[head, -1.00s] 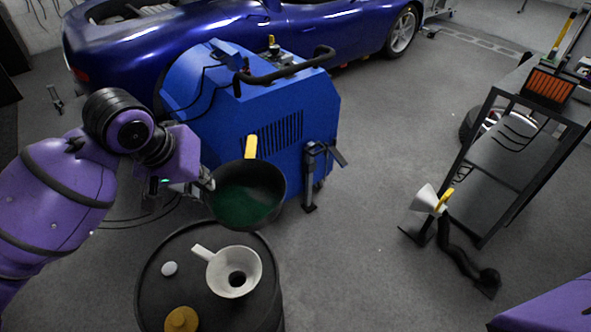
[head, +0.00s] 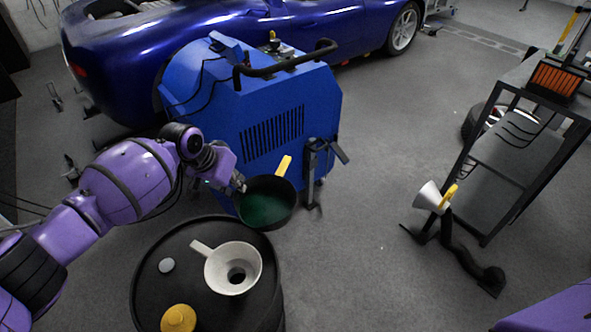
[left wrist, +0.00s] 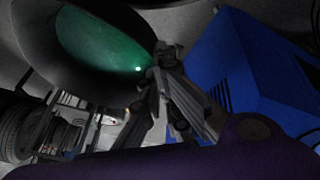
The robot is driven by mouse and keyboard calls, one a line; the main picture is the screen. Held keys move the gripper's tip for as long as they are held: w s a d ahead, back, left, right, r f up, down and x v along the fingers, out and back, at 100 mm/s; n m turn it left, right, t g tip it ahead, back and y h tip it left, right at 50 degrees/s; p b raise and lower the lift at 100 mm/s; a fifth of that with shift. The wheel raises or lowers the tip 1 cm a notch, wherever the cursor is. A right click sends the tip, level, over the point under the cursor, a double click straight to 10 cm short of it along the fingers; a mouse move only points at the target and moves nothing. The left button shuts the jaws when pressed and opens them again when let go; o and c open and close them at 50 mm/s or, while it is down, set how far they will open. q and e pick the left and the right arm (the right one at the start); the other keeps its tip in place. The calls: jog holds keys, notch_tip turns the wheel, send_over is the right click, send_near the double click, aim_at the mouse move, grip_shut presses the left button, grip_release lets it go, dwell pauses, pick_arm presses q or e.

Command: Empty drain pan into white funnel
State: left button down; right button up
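The black drain pan (head: 268,207) with a yellow handle (head: 284,166) holds dark green liquid. It hangs in the air just behind the drum and in front of the blue machine. My left gripper (head: 239,186) is at the pan's left rim and appears shut on it. In the left wrist view, the pan (left wrist: 60,85) fills the upper left, with its rim at the gripper fingers (left wrist: 160,75). The white funnel (head: 233,268) sits upright on the black drum (head: 160,295), nearer than the pan. My right gripper does not show.
A yellow cap (head: 178,318) and a white round cap (head: 166,265) are on the drum top. The blue machine (head: 265,110) stands close behind the pan. A black shelf cart (head: 505,170) and another funnel (head: 429,197) are at right. The middle floor is clear.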

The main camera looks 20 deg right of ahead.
pick_arm(q)
jog(key=shift+r, duration=0.15)
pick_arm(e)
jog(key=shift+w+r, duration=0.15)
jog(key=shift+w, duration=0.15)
pick_arm(q)
jog(key=s+a+r+t+h+p, duration=0.4)
jog(key=s+a+r+t+h, duration=0.1)
jog(key=s+a+r, duration=0.1)
jog(key=shift+s+r+m+t, duration=0.3)
jog(key=shift+s+r, duration=0.25)
jog(key=shift+s, duration=0.2)
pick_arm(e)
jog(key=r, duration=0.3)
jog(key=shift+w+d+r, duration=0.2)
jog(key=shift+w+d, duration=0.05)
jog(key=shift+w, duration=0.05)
pick_arm(q)
jog(key=shift+s+a+r+h, duration=0.2)
jog(key=shift+a+h, duration=0.05)
jog(key=shift+h, duration=0.05)
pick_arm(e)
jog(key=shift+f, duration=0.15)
